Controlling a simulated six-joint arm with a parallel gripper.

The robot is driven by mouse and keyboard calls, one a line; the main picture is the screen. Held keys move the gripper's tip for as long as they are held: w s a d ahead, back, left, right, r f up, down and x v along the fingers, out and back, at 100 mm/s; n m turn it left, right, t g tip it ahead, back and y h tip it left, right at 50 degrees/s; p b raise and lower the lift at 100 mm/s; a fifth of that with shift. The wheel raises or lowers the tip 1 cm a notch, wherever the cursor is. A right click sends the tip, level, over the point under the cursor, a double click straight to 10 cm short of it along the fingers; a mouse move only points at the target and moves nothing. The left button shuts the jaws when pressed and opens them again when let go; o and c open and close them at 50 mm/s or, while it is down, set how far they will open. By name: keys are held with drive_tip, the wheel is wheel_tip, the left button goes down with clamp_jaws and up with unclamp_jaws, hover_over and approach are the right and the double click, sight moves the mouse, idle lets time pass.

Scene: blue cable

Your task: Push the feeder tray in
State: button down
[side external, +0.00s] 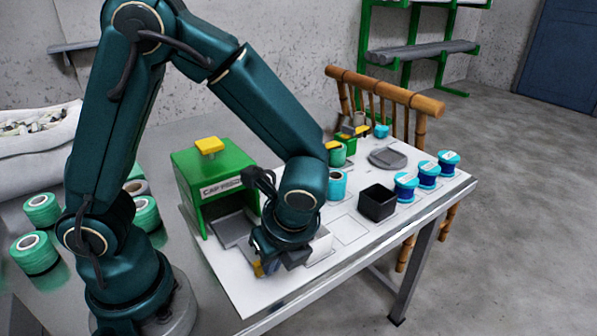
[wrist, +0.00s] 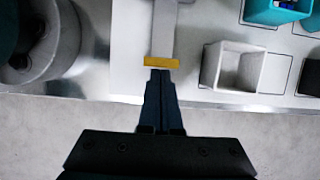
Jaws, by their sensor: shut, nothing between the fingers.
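The green cap press (side external: 212,180) stands on the white table, with a yellow block on top. A grey tray (side external: 232,229) extends from its open front. In the wrist view the grey feeder tray (wrist: 163,30) runs away from me and ends in a yellow bar (wrist: 162,63). A bit of yellow (side external: 257,268) also shows beside my gripper in the side view. My gripper (wrist: 161,74) is shut and empty, its fingertips right at the near edge of the yellow bar. I cannot tell whether they touch it. My wrist hides much of this area in the side view.
A white open box (wrist: 233,67) stands right of the tray, and a teal box (wrist: 278,12) beyond it. A black bin (side external: 378,203), blue spools (side external: 428,174) and a grey dish (side external: 388,158) stand further right. The table's front edge (wrist: 100,98) is close.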

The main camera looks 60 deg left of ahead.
sight(247, 246)
drive_tip(key=a, duration=0.7)
drive_tip(key=shift+s+a, duration=0.1)
drive_tip(key=shift+a, duration=0.2)
